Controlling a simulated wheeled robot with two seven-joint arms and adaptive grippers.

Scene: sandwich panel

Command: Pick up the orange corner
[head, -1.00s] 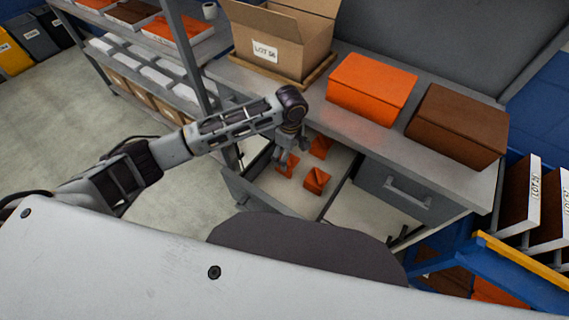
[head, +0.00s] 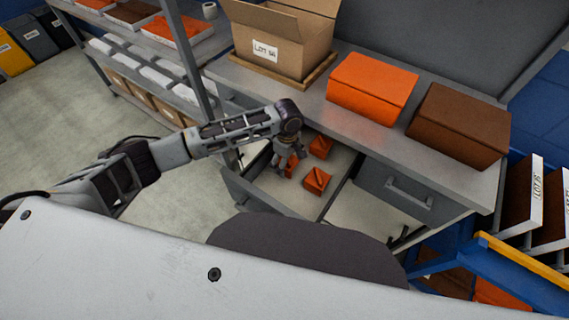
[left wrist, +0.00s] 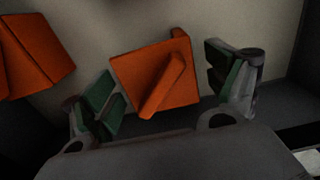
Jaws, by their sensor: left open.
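Several orange corners lie in the open drawer (head: 265,193). One orange corner (head: 293,161) is at the drawer's left, partly hidden by my left gripper (head: 283,166). In the left wrist view this orange corner (left wrist: 150,80) lies between the two open fingers of the left gripper (left wrist: 170,90), with gaps on both sides. A second orange corner (head: 320,147) is behind it to the right, and a third (head: 317,181) is to the front right. Another orange corner shows at the left of the wrist view (left wrist: 35,55). My right gripper is not in view.
An orange box (head: 372,88) and a brown box (head: 458,124) stand on the grey bench above the drawer. An open cardboard box (head: 275,45) is at the back. The drawer walls stand close around the corners. A grey post (head: 190,60) rises left of the bench.

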